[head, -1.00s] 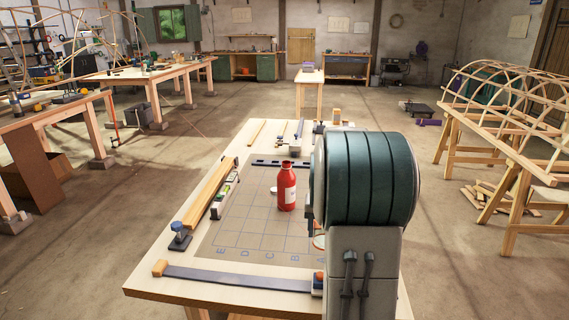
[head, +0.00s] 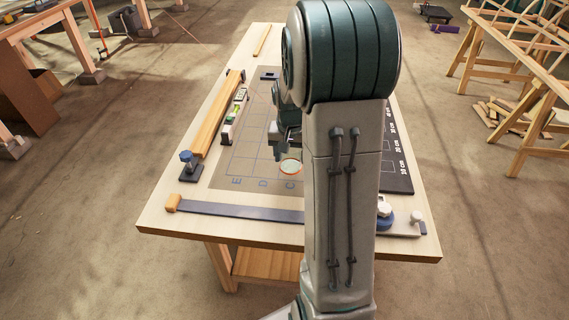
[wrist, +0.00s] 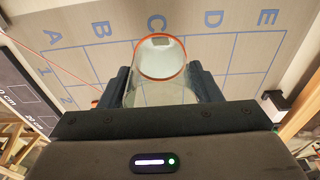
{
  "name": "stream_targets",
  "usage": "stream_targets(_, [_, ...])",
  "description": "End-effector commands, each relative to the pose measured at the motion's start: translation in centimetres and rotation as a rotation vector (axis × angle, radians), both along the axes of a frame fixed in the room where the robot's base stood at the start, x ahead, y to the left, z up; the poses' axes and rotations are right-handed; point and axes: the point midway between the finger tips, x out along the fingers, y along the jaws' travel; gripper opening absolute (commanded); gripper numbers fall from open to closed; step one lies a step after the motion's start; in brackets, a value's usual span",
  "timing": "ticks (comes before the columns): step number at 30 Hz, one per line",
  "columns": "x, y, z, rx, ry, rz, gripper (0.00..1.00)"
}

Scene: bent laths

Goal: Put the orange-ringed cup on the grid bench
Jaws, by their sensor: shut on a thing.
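The cup is clear, with an orange ring; in the wrist view the cup (wrist: 160,95) stands between my two dark fingers, ring end away from me. In the head view the orange-ringed cup (head: 291,167) shows over the grid near letter C. My gripper (wrist: 160,78) is shut on it; in the head view my gripper (head: 282,142) is partly hidden by my arm. The grid bench (head: 165,232) is a pale wooden table with a lettered grid mat (head: 235,170). I cannot tell whether the cup touches the mat.
A wooden bar (head: 213,120) and a spirit level (head: 235,115) lie left of the grid. A dark strip (head: 235,211) lies along the front. A black ruled board (head: 398,165) and a blue knob (head: 386,220) are on the right. Grid squares D and E look clear.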

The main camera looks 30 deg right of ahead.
Motion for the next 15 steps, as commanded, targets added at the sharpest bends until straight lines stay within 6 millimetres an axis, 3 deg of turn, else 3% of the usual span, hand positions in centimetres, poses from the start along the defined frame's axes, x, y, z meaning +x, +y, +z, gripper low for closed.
stream_targets(5, [0.0, 2.0, -1.1, -0.001, 0.002, 0.004, 0.35])
stream_targets(15, [0.1, 2.2, -5.0, 0.0, 0.002, 0.002, 0.35])
